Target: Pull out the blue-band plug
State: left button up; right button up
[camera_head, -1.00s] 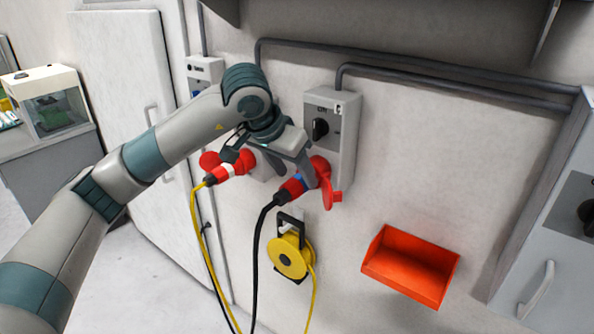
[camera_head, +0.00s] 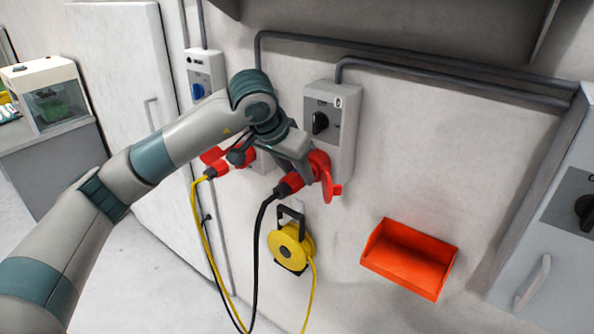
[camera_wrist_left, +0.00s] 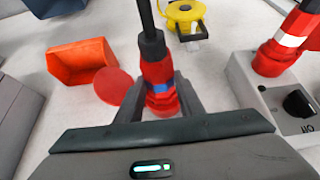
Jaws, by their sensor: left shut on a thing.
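The blue-band plug (camera_head: 287,186) is red with a black cable end. It appears seated in the red socket (camera_head: 319,163) under the right switch box. In the left wrist view the plug (camera_wrist_left: 156,72) shows its blue band between the fingers. My left gripper (camera_wrist_left: 160,97) is shut on the plug around the band. In the head view the gripper (camera_head: 299,165) hides the band and part of the socket. The red socket lid (camera_head: 331,188) hangs open beside it. My right gripper is in neither view.
A white-band plug (camera_wrist_left: 292,41) with a yellow cable (camera_head: 197,225) sits in the neighbouring socket, close to my left gripper. Above the sockets is a switch box (camera_head: 344,105) with a black knob. A yellow cable reel (camera_head: 286,252) and an orange bin (camera_head: 408,260) hang lower on the wall.

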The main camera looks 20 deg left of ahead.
aim_at(282, 185)
pick_arm(q)
jog(key=shift+s, duration=0.2)
jog(key=shift+s+a+r+b, duration=0.1)
jog(key=shift+s+a+b, duration=0.25)
jog(key=shift+s, duration=0.4)
jog(key=shift+s+a+b, duration=0.25)
jog(key=shift+s+b, duration=0.2)
jog(key=shift+s, duration=0.3)
jog(key=shift+s+a+b, duration=0.25)
jog(key=shift+s+b, duration=0.15)
jog(key=shift+s, duration=0.35)
jog(key=shift+s+a, duration=0.15)
jog(key=shift+s, duration=0.15)
jog(key=shift+s+a+b, duration=0.3)
jog(key=shift+s+b, duration=0.05)
jog(key=shift+s, duration=0.45)
jog(key=shift+s+a+b, duration=0.3)
jog(key=shift+s+b, duration=0.1)
jog(key=shift+s, duration=0.45)
jog(key=shift+s+a+b, duration=0.3)
jog(key=shift+s+b, duration=0.05)
jog(key=shift+s, duration=0.45)
